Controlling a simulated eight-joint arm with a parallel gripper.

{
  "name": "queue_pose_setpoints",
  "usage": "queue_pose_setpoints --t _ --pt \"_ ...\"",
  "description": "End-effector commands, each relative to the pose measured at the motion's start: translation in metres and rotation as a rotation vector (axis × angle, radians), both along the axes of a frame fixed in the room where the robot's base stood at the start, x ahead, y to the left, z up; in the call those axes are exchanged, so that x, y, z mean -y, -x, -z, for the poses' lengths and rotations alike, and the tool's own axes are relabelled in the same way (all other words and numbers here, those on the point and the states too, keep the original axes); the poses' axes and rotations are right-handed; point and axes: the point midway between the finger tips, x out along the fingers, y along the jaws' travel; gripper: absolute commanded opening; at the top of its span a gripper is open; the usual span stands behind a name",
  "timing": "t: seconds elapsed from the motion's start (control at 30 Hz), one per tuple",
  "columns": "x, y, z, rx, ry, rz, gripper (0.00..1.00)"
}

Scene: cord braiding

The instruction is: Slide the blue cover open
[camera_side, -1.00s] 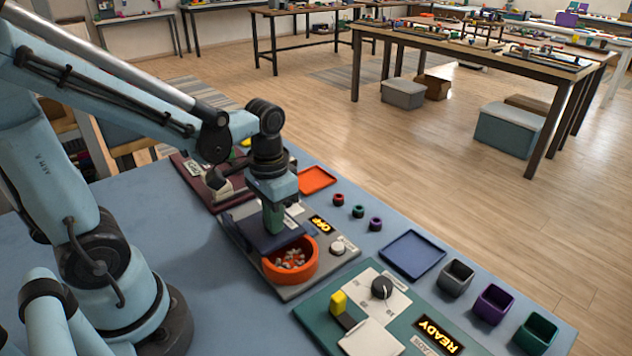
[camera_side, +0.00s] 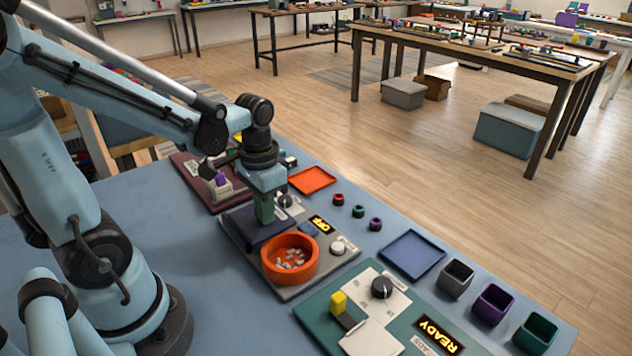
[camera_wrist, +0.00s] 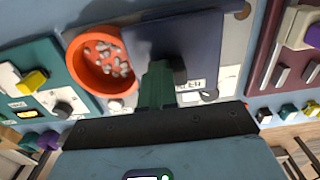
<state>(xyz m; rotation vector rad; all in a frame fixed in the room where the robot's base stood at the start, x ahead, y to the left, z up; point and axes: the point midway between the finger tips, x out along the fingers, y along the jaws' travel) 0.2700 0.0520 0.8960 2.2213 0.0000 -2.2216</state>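The blue cover (camera_side: 243,228) is a flat dark blue plate on the grey unit, beside the orange round bowl (camera_side: 290,278). In the wrist view the cover (camera_wrist: 205,45) lies right of the bowl (camera_wrist: 78,60), meeting its edge. The bowl's mouth is almost fully exposed and small grey bits lie in it. My gripper (camera_side: 265,212) is low over the cover. In the wrist view its green fingers (camera_wrist: 157,88) look shut together, against the left side of a dark knob (camera_wrist: 180,72) on the cover. The fingertips' exact contact is hidden.
The grey unit has an amber OFF display (camera_side: 321,225) and a white knob (camera_side: 338,248). A green unit with a READY display (camera_side: 438,335) stands in front, a maroon unit (camera_side: 190,172) behind. A blue tray (camera_side: 412,254) and open bins (camera_side: 456,279) are to the right.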

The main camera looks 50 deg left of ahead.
Motion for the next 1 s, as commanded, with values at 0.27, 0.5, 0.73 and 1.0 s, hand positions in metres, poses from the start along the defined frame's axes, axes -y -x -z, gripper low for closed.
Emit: queue_pose_setpoints --t 0.27,0.5,0.73,1.0 --pt "-0.008 0.0 0.0 0.0 -0.001 -0.001 0.0" --pt "-0.007 0.0 0.0 0.001 -0.001 0.0 0.0" --pt "-0.004 0.0 0.0 0.0 0.0 0.001 0.0" --pt "0.004 0.0 0.0 0.0 0.0 0.0 0.0"
